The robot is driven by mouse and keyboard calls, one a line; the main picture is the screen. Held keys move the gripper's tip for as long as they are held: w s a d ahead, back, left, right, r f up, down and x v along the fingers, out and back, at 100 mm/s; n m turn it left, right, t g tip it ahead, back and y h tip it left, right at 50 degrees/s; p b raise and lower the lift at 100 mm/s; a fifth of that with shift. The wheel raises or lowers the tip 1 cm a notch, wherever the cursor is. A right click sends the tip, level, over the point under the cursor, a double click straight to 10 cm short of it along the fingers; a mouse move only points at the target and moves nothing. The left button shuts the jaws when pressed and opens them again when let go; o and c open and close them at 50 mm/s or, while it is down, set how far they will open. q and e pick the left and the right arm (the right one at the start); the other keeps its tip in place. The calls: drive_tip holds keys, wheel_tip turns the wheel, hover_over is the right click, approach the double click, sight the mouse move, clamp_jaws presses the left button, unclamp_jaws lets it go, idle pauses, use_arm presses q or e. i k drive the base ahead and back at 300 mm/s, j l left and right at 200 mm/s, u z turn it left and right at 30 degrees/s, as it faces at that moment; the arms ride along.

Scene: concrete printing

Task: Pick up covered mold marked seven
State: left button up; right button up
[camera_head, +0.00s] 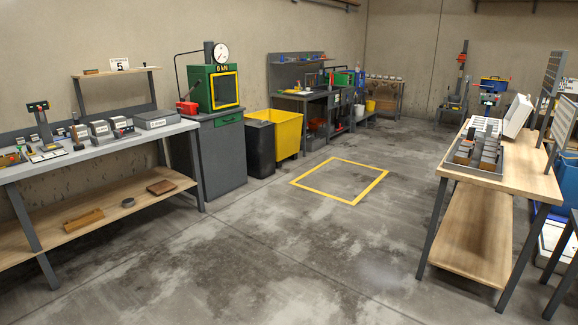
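No mold with a readable seven shows. On the left workbench (85,152) stand small grey block-shaped molds, one at the left (101,131) and one beside it (122,127), with pale labels too small to read. A flat grey box with a closed top (156,119) lies to their right; I cannot tell whether it is a mold. On the right wooden table (520,172) a grey tray (462,170) holds several dark and brownish blocks, their marks unreadable. Neither of my grippers is in view.
The concrete floor (270,240) between the benches is clear, with a yellow marked square (340,182). A green press (213,88) on a grey cabinet, a black bin (261,148) and a yellow bin (285,132) stand along the left wall. Blue containers (567,185) are at the right edge.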

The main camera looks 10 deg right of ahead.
sight(464, 149)
drive_tip(key=i+z, duration=0.1)
drive_tip(key=i, duration=0.45)
drive_tip(key=i+j+z, duration=0.1)
drive_tip(key=i, duration=0.4)
drive_tip(key=i+j+z, duration=0.1)
drive_tip(key=i, duration=0.45)
drive_tip(key=i+j+z, duration=0.1)
drive_tip(key=i, duration=0.4)
drive_tip(key=i+j+z, duration=0.15)
drive_tip(key=i+z, duration=0.25)
drive_tip(key=i+j+z, duration=0.25)
drive_tip(key=z, duration=0.2)
drive_tip(key=i+j+z, duration=0.25)
drive_tip(key=j+z, duration=0.15)
drive_tip(key=i+j+z, duration=0.2)
drive_tip(key=j+z, duration=0.2)
drive_tip(key=i+j+z, duration=0.1)
drive_tip(key=j+z, duration=0.6)
drive_tip(key=j, duration=0.5)
drive_tip(key=j+z, duration=0.3)
drive_tip(key=j, duration=0.55)
drive_tip(key=i, duration=0.05)
